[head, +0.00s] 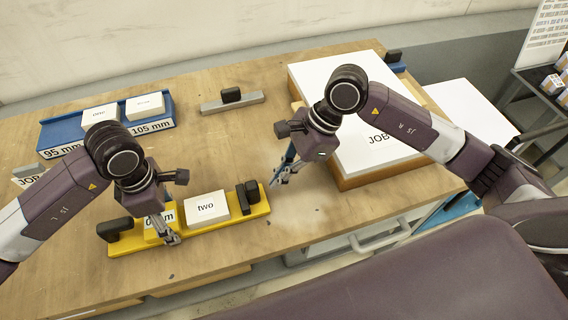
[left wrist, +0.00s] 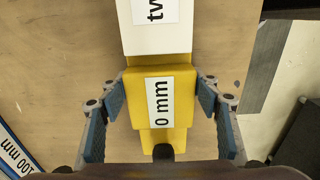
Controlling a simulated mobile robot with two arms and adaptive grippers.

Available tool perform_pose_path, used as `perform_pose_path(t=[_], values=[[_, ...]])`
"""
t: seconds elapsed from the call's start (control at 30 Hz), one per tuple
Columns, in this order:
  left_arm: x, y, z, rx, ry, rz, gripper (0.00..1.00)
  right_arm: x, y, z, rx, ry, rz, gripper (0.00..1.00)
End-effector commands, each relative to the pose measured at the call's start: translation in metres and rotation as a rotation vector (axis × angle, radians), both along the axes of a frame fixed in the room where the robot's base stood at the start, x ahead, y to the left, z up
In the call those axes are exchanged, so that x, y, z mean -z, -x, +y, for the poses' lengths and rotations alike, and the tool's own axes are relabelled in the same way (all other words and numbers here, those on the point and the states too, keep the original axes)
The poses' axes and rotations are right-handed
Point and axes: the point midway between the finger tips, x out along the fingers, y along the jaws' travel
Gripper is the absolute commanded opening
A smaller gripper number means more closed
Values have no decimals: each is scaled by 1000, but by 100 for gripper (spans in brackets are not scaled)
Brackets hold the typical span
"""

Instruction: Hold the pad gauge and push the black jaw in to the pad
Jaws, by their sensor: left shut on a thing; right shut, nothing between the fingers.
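The yellow pad gauge (head: 190,234) lies on the bench. The white pad marked "two" (head: 206,206) sits on it; part of the pad also shows in the left wrist view (left wrist: 158,38). The black jaw (head: 248,195) stands at the gauge's right end, with a narrow strip of yellow between it and the pad. A black block (head: 119,229) stands at the left end. My left gripper (head: 172,238) is shut on the gauge's raised yellow block labelled "0 mm" (left wrist: 142,88), one finger on each side. My right gripper (head: 279,179) is shut and empty, just right of the black jaw, apart from it.
A blue gauge (head: 157,124) with two white pads is at the back left. A grey bar with a black knob (head: 232,101) lies at the back middle. A white stack marked "JOB" (head: 375,138) on a wooden board is behind my right arm. Bench in front is clear.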

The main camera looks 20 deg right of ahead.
Motion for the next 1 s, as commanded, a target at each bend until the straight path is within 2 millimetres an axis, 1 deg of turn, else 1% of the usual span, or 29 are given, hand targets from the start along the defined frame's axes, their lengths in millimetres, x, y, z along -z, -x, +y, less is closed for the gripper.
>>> perform_pose_path(t=[0.1, 0.2, 0.5, 1.0], values=[[-1, -1, 0, -1, 0, -3, 13, 8, 0, 3, -1, -1, 0, 0], [-1, -1, 0, -1, 0, -3, 13, 11, 0, 4, -2, -1, -1, 0], [-1, -1, 0, -1, 1, -3, 13, 11, 0, 4, -2, 0, -1, 0], [-1, -1, 0, -1, 1, -3, 13, 11, 0, 13, -2, 0, -1, 0]])
